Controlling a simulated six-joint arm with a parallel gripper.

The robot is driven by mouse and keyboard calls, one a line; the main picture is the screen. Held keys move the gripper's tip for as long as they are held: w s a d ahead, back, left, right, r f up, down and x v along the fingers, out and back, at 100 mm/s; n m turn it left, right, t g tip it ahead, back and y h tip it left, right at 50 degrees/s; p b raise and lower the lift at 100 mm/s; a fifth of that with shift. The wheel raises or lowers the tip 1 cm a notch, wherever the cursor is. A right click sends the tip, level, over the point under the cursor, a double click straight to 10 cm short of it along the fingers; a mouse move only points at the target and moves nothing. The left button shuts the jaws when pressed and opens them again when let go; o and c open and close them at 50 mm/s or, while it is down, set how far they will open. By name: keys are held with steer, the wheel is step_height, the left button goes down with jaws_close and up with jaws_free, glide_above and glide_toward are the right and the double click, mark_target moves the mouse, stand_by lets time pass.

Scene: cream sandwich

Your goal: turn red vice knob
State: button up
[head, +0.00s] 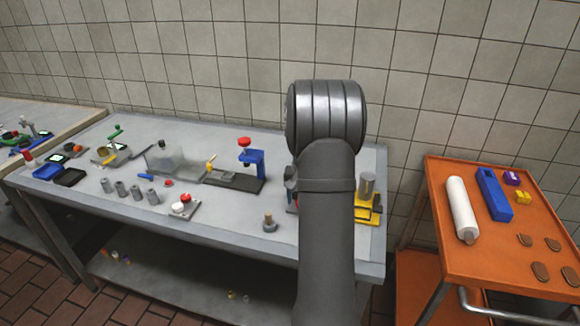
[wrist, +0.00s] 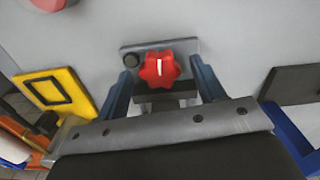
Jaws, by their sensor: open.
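The red vice knob (wrist: 166,70) is star-shaped with a white mark and shows in the wrist view at upper centre. It sits in front of a grey plate (wrist: 188,47) that carries a dark round part (wrist: 132,61). My gripper (wrist: 160,68) is open, with one blue-grey finger on each side of the knob. Gaps show between the fingers and the knob; I cannot tell its distance in depth. In the head view my arm hides the knob and my gripper; only small blue and red bits (head: 290,184) show at its left edge.
The grey table (head: 230,226) holds a blue stand with a red top (head: 252,160), a red-and-white button plate (head: 184,207) and several grey cylinders (head: 136,191). A yellow fixture (head: 366,210) stands right of my arm. An orange cart (head: 470,268) is farther right.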

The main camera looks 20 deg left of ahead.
steer(key=shift+r+n, duration=0.3)
steer(key=shift+n, duration=0.3)
step_height(320, 180, up, 15)
steer(key=s+a+m+t+h, duration=0.1)
steer(key=s+a+m+t, duration=0.1)
steer(key=s+m+t, duration=0.2)
steer(key=shift+s+r+m, duration=0.3)
steer(key=shift+s+m, duration=0.6)
steer(key=shift+s, duration=0.55)
